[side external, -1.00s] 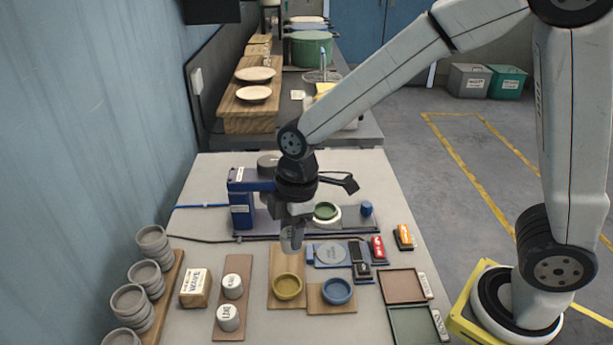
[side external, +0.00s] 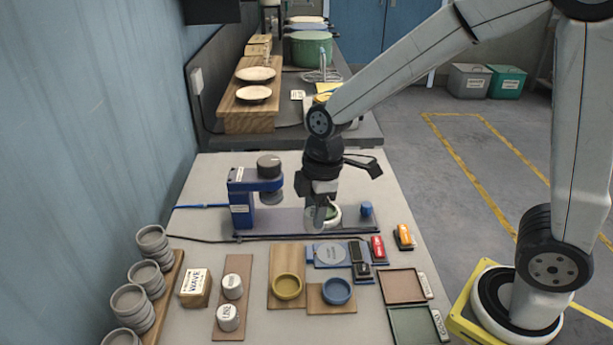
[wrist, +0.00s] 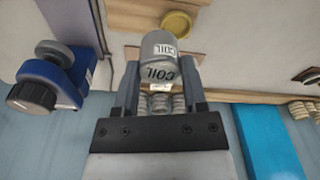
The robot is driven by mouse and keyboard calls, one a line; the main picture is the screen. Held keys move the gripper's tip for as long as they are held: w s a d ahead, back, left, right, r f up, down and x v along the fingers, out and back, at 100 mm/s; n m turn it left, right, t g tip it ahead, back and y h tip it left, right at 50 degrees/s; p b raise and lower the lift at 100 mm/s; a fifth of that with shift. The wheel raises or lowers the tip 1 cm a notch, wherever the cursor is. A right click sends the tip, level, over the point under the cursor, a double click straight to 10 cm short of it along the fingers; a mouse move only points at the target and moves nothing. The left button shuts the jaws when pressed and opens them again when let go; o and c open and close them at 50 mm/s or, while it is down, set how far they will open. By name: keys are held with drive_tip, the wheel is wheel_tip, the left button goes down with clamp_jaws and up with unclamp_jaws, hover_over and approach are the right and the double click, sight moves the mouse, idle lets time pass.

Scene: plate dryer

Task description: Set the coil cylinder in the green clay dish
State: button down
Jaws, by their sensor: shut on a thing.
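My gripper (side external: 319,218) is shut on the grey coil cylinder (wrist: 158,62), whose white labels read COIL in the wrist view. The fingers clasp it from both sides. I cannot tell whether the cylinder touches the dish. The dish does not show in the wrist view.
A blue press-like device (side external: 243,197) with a dark knob stands left of my gripper. A blue knob (side external: 366,208) is to the right. A yellow dish (side external: 287,286) and a blue dish (side external: 337,291) sit on boards nearer the camera. Stacked grey bowls (side external: 132,301) stand at left.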

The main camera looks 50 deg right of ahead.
drive_tip(key=s+d+r+m, duration=0.1)
drive_tip(key=s+d, duration=0.1)
drive_tip(key=d, duration=0.4)
drive_tip(key=s+d+r+m, duration=0.1)
drive_tip(key=s+d+m, duration=0.1)
drive_tip(key=d, duration=0.5)
drive_tip(key=shift+s, duration=0.4)
drive_tip(key=shift+w+f, duration=0.1)
drive_tip(key=shift+w+d+f, duration=0.25)
drive_tip(key=shift+w+f, duration=1.3)
drive_tip(key=shift+w, duration=0.65)
drive_tip(key=shift+w+d+f, duration=0.3)
drive_tip(key=shift+w+f, duration=1.2)
drive_tip(key=shift+w, duration=0.7)
drive_tip(key=shift+w+d+f, duration=0.25)
drive_tip(key=shift+w+f, duration=1.3)
drive_tip(key=shift+w, duration=0.65)
